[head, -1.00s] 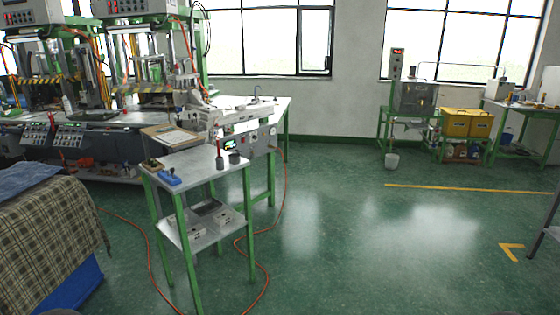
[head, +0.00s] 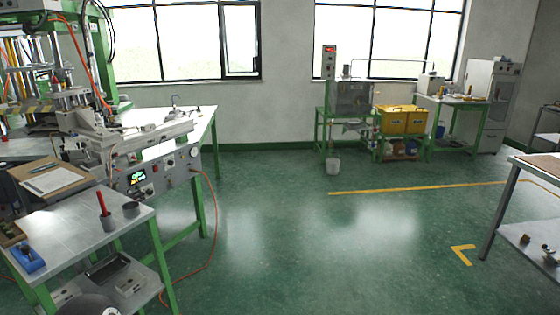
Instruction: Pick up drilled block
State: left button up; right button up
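I cannot make out a drilled block for sure in the head view. A small blue item (head: 27,258) lies on the near green-legged table (head: 90,225) at the left. A small open tray with little pieces (head: 10,232) lies behind it, cut by the left edge. A red upright tool (head: 103,205) and a dark cup (head: 131,209) stand near the table's right side. Small dark parts (head: 525,240) lie on the lower shelf of the right-hand table, too small to name. Neither of my grippers is in view.
The wax machine (head: 150,165) stands behind the near table. An orange hose (head: 213,220) runs down to the floor. A table (head: 540,165) stands at right. The middle floor is clear.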

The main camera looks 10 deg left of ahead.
aim_at(148, 127)
jog(key=z, duration=0.15)
jog(key=i, duration=2.7)
jog(key=u, duration=0.45)
jog(key=i, duration=1.35)
jog(key=u, duration=1.25)
jog(key=i, duration=1)
jog(key=u, duration=0.95)
jog(key=i, duration=0.5)
jog(key=u, duration=0.15)
jog(key=k, duration=0.95)
jog(key=u, duration=0.15)
jog(key=i, duration=0.5)
